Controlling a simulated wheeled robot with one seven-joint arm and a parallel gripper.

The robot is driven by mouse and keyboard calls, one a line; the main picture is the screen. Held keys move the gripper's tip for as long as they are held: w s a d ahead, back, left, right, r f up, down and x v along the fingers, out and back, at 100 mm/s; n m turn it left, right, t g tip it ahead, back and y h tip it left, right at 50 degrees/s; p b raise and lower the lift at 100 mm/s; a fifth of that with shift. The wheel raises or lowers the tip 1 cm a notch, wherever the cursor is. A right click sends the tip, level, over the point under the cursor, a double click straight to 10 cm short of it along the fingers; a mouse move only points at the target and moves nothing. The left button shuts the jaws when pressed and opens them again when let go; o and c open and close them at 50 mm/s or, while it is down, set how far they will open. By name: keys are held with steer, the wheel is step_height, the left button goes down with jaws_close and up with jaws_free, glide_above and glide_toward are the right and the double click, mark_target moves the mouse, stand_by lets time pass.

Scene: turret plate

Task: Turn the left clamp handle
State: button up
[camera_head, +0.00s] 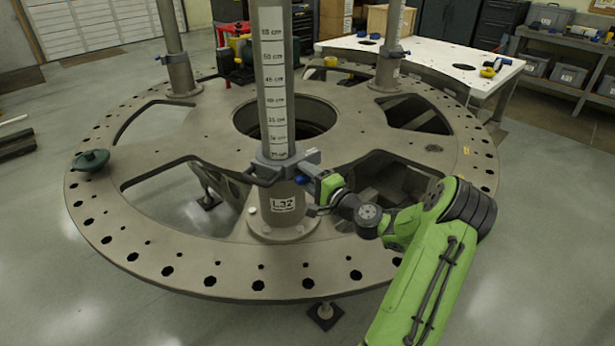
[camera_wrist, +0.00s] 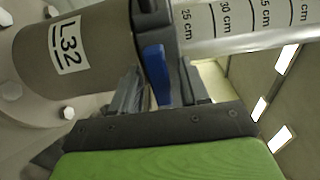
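A grey clamp (camera_head: 276,165) sits around the front post (camera_head: 277,95), above the L32 label. A dark lever loops out on the clamp's left side, and a small blue handle (camera_head: 304,180) is on its right, by my gripper. In the wrist view the blue handle (camera_wrist: 157,75) hangs down from the dark clamp body (camera_wrist: 150,22). My gripper (camera_head: 316,180) is at the right of the post; in the wrist view its fingers (camera_wrist: 160,92) stand apart on either side of the blue handle's lower end. Contact with the handle cannot be told.
The post stands on a round turret plate (camera_head: 215,270) with large cut-outs and rim holes. Two more posts with clamps stand behind, at left (camera_head: 180,70) and right (camera_head: 388,68). A green lidded object (camera_head: 91,160) lies on the left rim. A white table (camera_head: 435,60) is behind.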

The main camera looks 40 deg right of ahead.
steer(key=s+b, duration=0.1)
steer(key=s, duration=1.4)
steer(key=shift+s+a, duration=0.35)
steer(key=shift+s, duration=0.05)
